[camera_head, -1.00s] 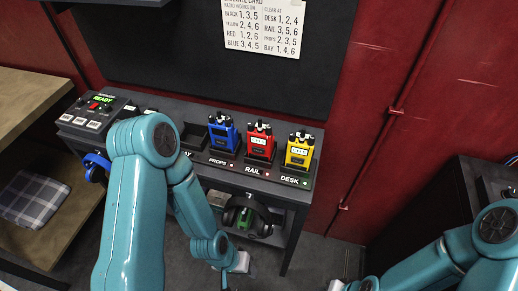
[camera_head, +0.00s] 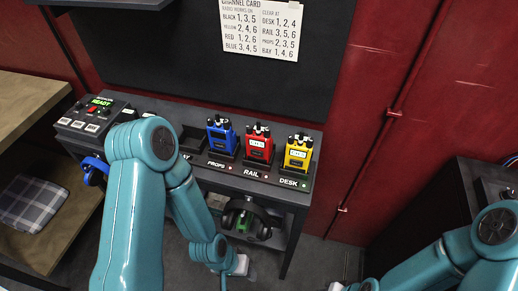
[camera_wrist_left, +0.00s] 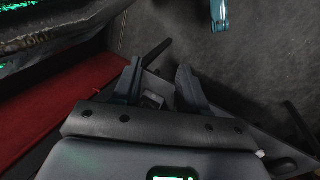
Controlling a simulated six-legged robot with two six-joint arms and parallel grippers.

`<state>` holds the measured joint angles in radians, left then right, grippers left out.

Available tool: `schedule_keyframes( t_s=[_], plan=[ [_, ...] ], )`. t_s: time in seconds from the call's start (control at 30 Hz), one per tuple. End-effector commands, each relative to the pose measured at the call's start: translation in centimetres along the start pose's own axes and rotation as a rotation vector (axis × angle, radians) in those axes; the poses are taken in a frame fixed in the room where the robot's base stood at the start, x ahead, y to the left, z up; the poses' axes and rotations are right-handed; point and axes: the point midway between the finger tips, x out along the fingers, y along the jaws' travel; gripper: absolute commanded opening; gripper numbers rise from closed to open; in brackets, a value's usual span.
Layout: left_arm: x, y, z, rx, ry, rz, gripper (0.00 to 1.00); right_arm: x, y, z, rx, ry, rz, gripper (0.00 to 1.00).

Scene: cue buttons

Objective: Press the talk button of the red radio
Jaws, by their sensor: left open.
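The red radio (camera_head: 258,145) stands upright in the RAIL slot of the dark console, between the blue radio (camera_head: 222,137) and the yellow radio (camera_head: 298,153). It has a pale label on its front and dark knobs on top. Its talk button cannot be made out. My left arm reaches down in front of the console, left of and below the radios. My left gripper (camera_wrist_left: 158,88) shows in the left wrist view, open with nothing clearly held, apart from the radios. My right arm is at the lower right of the head view; its gripper is out of frame.
A channel card (camera_head: 260,27) hangs on the dark board. A panel with a green READY display (camera_head: 100,102) sits at the console's left. Headphones (camera_head: 247,218) hang below the radios. A wooden shelf (camera_head: 25,105) is at left, a dark cabinet at right.

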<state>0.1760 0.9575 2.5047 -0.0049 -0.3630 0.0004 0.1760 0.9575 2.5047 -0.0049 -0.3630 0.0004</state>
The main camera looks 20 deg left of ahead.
Motion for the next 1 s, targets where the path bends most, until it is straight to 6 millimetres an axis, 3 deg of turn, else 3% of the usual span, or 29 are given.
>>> schedule_keyframes(
  t_s=[0.4, 0.43, 0.53, 0.57, 1.0],
  plan=[
    [0.0, 0.0, 0.0, 0.0, 0.0, 0.0, 0.42, 0.0, 0.0, 0.0, 0.0, 0.0, 0.0, 0.42],
    [0.0, 0.0, 0.0, 0.0, 0.0, 0.0, 0.39, 0.0, 0.0, 0.0, 0.0, 0.0, 0.0, 0.42],
    [0.0, 0.0, 0.0, 0.0, 0.0, 0.0, 0.07, 0.0, 0.0, 0.0, 0.0, 0.0, 0.0, 0.42],
    [0.0, 0.0, 0.0, 0.0, 0.0, 0.0, 0.0, 0.0, 0.0, 0.0, 0.0, 0.0, 0.0, 0.42],
    [0.0, 0.0, 0.0, 0.0, 0.0, 0.0, 0.0, 0.0, 0.0, 0.0, 0.0, 0.0, 0.0, 0.42]
  ],
)
